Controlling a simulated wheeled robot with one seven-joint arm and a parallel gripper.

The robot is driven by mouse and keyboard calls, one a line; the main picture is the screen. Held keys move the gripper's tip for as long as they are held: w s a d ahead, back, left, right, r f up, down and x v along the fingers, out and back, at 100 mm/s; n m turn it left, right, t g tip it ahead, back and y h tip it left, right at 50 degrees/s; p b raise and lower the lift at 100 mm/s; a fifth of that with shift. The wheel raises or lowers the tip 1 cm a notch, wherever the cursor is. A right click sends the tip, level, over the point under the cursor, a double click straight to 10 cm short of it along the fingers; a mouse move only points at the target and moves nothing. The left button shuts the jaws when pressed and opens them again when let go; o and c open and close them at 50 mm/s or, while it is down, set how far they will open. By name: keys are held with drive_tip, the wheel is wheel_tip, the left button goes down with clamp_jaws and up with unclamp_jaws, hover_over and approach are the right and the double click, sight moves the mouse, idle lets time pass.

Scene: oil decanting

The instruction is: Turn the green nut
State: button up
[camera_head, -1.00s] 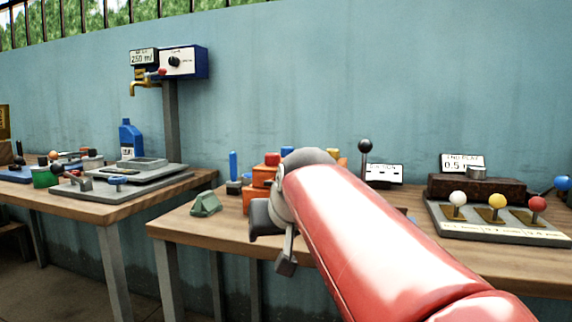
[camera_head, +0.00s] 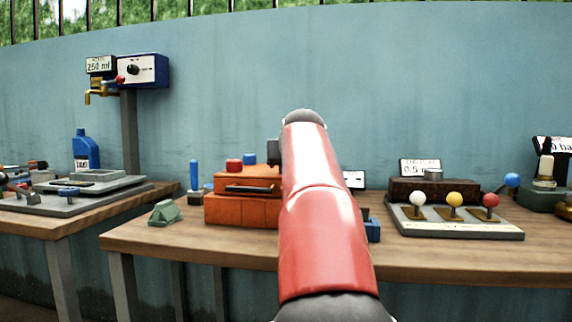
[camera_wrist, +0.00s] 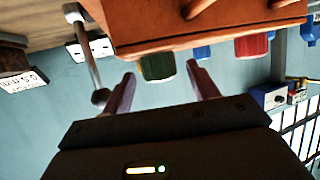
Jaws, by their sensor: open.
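The green nut (camera_wrist: 157,67) shows in the wrist view, dark green, on the edge of the orange box (camera_wrist: 165,25), which appears upside down there. My gripper (camera_wrist: 161,72) is open, with one finger on each side of the nut in the picture. I see gaps between the nut and both fingers; I cannot tell how far the tips reach along it. In the head view the orange box (camera_head: 240,210) stands on the bench, and my red arm hides the green nut and most of my gripper.
A red nut (camera_wrist: 251,46) and a blue one (camera_wrist: 202,52) sit beside the green one. A lever with a dark ball (camera_wrist: 100,97) stands close to one finger. A panel with white, yellow and red knobs (camera_head: 455,231) lies to the right on the bench (camera_head: 180,240).

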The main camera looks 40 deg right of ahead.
drive_tip(key=shift+x, duration=1.05)
drive_tip(key=shift+c, duration=0.2)
drive_tip(key=c, duration=0.9)
drive_tip(key=shift+c, duration=0.2)
